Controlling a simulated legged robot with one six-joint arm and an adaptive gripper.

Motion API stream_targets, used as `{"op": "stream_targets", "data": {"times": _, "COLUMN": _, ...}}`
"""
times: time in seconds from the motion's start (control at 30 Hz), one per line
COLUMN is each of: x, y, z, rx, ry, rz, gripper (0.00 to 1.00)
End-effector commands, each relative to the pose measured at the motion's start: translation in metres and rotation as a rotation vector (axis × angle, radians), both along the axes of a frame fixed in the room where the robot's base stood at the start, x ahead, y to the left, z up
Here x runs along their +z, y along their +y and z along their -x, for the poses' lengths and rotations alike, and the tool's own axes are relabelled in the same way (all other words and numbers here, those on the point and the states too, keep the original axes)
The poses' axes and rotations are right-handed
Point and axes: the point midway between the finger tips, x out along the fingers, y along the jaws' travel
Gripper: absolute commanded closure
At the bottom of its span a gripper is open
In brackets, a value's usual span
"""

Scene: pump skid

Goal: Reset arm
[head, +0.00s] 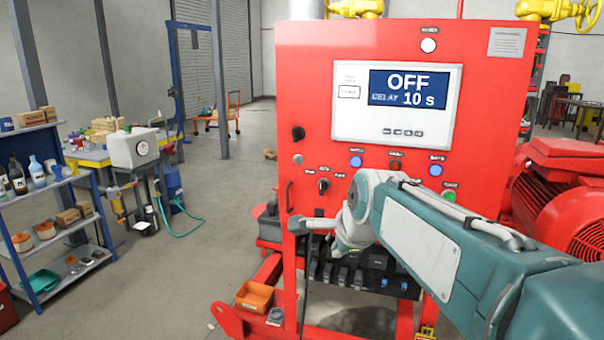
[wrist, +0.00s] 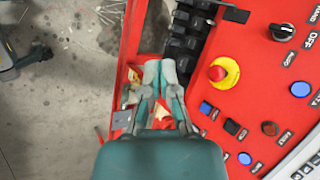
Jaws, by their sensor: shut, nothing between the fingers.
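My gripper (wrist: 158,76) shows in the wrist view with its two fingertips together and nothing between them. It hangs over the red skid edge, beside a row of black blocks (wrist: 190,42). In the head view my teal and grey arm reaches from the lower right to the front of the red control cabinet (head: 300,90). The wrist end is bent down before the lower panel, and the fingers cannot be made out there. The cabinet's display (head: 408,90) reads OFF, DELAY 10 s.
A red emergency stop on a yellow ring (wrist: 223,73) lies right of my gripper. An orange bin (head: 255,296) sits low at the skid's left. A red motor (head: 570,200) stands right. A blue shelf (head: 55,215) stands far left, with open floor between.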

Motion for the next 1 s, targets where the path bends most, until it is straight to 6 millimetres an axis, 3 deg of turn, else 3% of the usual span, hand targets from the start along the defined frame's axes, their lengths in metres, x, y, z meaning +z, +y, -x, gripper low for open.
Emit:
{"op": "stream_targets", "data": {"times": 0.03, "x": -0.001, "y": -0.009, "z": 0.018, "rx": 0.064, "ry": -0.01, "rz": 0.061, "gripper": 1.0}}
{"op": "stream_targets", "data": {"times": 0.27, "x": -0.02, "y": -0.043, "z": 0.094, "rx": 0.417, "ry": -0.039, "rz": 0.367, "gripper": 1.0}}
{"op": "stream_targets", "data": {"times": 0.6, "x": -0.074, "y": -0.078, "z": 0.2, "rx": 0.963, "ry": -0.039, "rz": 0.772, "gripper": 1.0}}
{"op": "stream_targets", "data": {"times": 0.8, "x": -0.098, "y": -0.087, "z": 0.233, "rx": 1.171, "ry": -0.03, "rz": 0.899, "gripper": 1.0}}
{"op": "stream_targets", "data": {"times": 1.0, "x": -0.102, "y": -0.088, "z": 0.238, "rx": 1.206, "ry": -0.028, "rz": 0.917, "gripper": 1.0}}
